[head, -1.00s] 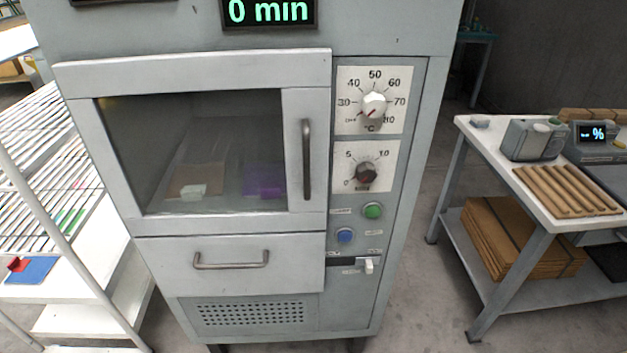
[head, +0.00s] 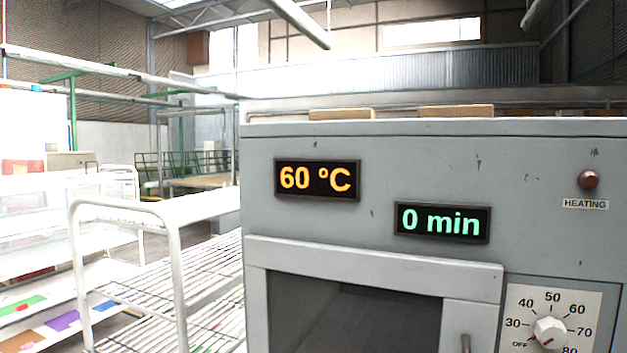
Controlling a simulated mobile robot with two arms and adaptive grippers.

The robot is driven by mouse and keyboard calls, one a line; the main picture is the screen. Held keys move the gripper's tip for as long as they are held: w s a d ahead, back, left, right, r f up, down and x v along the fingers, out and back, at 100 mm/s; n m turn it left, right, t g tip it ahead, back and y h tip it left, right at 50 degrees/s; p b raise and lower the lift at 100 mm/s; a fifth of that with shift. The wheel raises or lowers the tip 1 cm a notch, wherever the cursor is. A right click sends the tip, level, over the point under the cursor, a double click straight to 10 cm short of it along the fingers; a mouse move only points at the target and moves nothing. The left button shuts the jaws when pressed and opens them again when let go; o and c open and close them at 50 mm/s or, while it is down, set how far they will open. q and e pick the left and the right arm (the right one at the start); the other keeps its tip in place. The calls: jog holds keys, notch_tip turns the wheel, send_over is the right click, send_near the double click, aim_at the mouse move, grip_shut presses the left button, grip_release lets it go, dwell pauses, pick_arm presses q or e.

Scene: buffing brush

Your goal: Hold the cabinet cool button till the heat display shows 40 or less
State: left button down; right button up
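The grey cabinet (head: 400,150) fills the right half of the head view. Its heat display (head: 317,179) reads 60 °C in orange. A second display (head: 442,222) below it reads 0 min in green. The temperature dial (head: 550,331) shows at the lower right, its lower part cut off by the frame edge. The cabinet door (head: 380,258) shows only its upper part and looks closed. The cool button is below the view and cannot be seen now. Neither of my grippers is in view.
A reddish-brown lamp (head: 588,179) labelled HEATING sits at the cabinet's upper right and looks unlit. A white wire rack (head: 170,285) stands close to the cabinet's left. Shelves with coloured pieces stand at the far left.

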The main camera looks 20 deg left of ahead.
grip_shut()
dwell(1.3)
